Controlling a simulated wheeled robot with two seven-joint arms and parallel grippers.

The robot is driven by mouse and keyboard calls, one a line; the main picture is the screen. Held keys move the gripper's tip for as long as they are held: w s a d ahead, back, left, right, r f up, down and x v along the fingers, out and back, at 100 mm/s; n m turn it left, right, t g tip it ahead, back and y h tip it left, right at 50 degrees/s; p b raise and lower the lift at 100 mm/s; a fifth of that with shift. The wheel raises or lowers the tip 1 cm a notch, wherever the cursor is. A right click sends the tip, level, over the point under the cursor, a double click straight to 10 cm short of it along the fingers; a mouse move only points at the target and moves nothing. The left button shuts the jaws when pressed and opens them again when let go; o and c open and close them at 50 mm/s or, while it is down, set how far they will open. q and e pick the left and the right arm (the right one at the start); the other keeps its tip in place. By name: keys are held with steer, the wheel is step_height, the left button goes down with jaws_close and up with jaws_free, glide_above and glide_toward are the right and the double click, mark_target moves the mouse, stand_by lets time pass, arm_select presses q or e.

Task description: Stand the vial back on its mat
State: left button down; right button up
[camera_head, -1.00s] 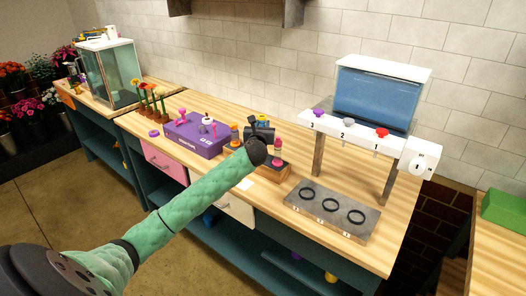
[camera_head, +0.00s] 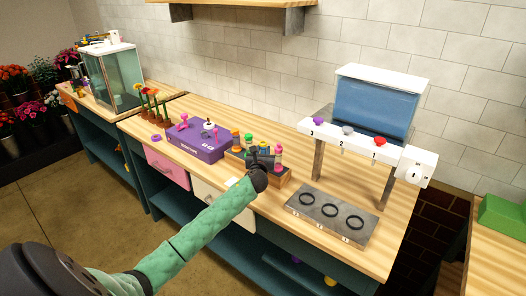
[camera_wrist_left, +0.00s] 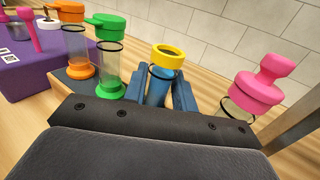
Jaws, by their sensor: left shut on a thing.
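My left gripper (camera_head: 264,157) is at the row of vials on the counter. In the left wrist view its blue fingers (camera_wrist_left: 168,95) are shut around a clear vial with a yellow collar and blue contents (camera_wrist_left: 160,84). The vial looks nearly upright; its lower end is hidden by the gripper. An orange-capped vial (camera_wrist_left: 76,45) and a green-capped vial (camera_wrist_left: 111,60) stand left of it, and a pink-capped vial (camera_wrist_left: 257,92) is to its right. A grey slab with three black rings (camera_head: 292,205) lies to the right; its rings look empty. My right gripper is not in view.
A purple box (camera_head: 203,147) stands just left of the vials. A dispenser with a blue tank (camera_head: 372,106) and a white front panel stands on legs behind the slab. The wooden counter between the vials and the dispenser is clear.

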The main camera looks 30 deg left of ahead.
arm_select(q)
steer(key=c, duration=1.1)
jaws_free()
steer(key=shift+s+r, duration=0.1)
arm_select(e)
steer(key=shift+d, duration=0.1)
arm_select(q)
steer(key=shift+s+d+f+b, duration=0.2)
steer(key=shift+s+d+b, duration=0.1)
steer(key=shift+s, duration=0.2)
steer(key=shift+r+b+v, duration=0.1)
steer(key=shift+b+v, duration=0.65)
steer(key=shift+v, duration=1.95)
steer(key=shift+r+b+v, duration=0.15)
steer(key=shift+b+v, duration=0.6)
steer(key=shift+v, duration=1.9)
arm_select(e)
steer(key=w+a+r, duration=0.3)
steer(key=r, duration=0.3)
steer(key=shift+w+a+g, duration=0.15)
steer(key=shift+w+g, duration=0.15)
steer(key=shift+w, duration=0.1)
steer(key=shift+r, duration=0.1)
